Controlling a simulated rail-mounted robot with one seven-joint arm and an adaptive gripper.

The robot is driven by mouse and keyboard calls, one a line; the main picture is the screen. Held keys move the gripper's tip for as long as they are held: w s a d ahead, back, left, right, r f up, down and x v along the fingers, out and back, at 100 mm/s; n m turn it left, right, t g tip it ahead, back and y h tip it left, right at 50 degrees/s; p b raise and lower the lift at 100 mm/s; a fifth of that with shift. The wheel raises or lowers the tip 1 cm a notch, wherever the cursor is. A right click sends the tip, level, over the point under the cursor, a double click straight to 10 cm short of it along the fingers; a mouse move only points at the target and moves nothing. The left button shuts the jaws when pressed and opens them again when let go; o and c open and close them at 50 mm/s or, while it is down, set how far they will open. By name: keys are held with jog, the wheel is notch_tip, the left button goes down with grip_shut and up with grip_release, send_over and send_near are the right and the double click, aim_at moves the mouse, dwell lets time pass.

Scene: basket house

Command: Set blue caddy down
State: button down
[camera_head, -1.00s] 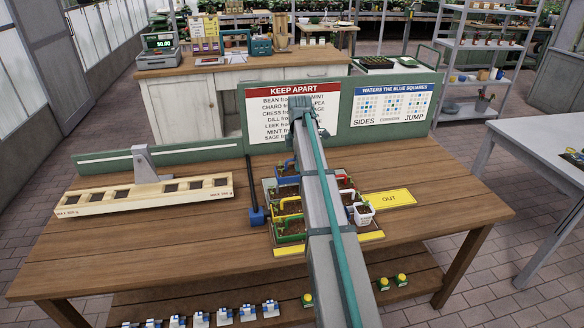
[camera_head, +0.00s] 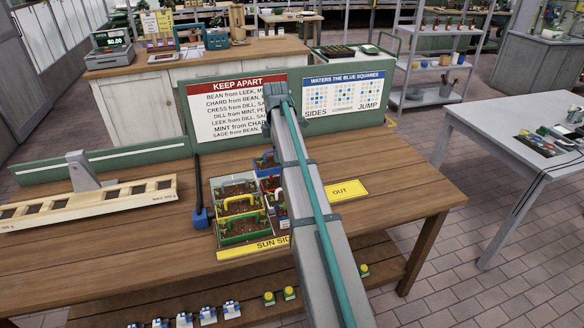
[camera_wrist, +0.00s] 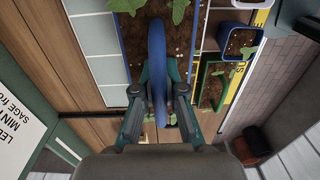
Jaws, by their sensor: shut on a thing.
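In the wrist view my gripper (camera_wrist: 160,98) is shut on the arched blue handle of the blue caddy (camera_wrist: 157,45). Dark soil and green leaves show inside the caddy below the handle. A pale gridded surface lies beside its left side. I cannot tell whether its base touches the surface beneath. In the head view a blue caddy (camera_head: 264,160) shows at the back of the tray area, partly covered by my arm; my gripper is hidden there.
A yellow-handled caddy (camera_head: 238,203) and a green-handled caddy (camera_head: 240,229) stand at the front left of the tray area, by the yellow sun-side strip (camera_head: 235,252). The yellow OUT mat (camera_head: 345,190) is bare. Signboards (camera_head: 238,108) stand behind.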

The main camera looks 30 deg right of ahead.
jog(key=w+d+f+p, duration=0.1)
jog(key=w+f, duration=0.2)
jog(key=w, duration=0.1)
jog(key=w+d+f+p, duration=0.1)
jog(key=w+d+f, duration=0.1)
jog(key=w+f, duration=0.1)
jog(key=w+d+f+p, duration=0.1)
jog(key=w+f+p, duration=0.1)
jog(key=w, duration=0.3)
jog(key=shift+d+f, duration=0.25)
jog(key=shift+f, duration=0.2)
jog(key=shift+w+d+f+p, duration=0.15)
jog(key=shift+f+p, duration=0.7)
jog(key=shift+f, duration=1.05)
jog(key=c, duration=1.2)
grip_release()
jog(key=shift+f, duration=0.1)
jog(key=shift+c, duration=0.2)
notch_tip(320, 180, up, 12)
jog(key=b, duration=0.3)
jog(key=shift+w+b, duration=0.15)
jog(key=shift+b, duration=0.15)
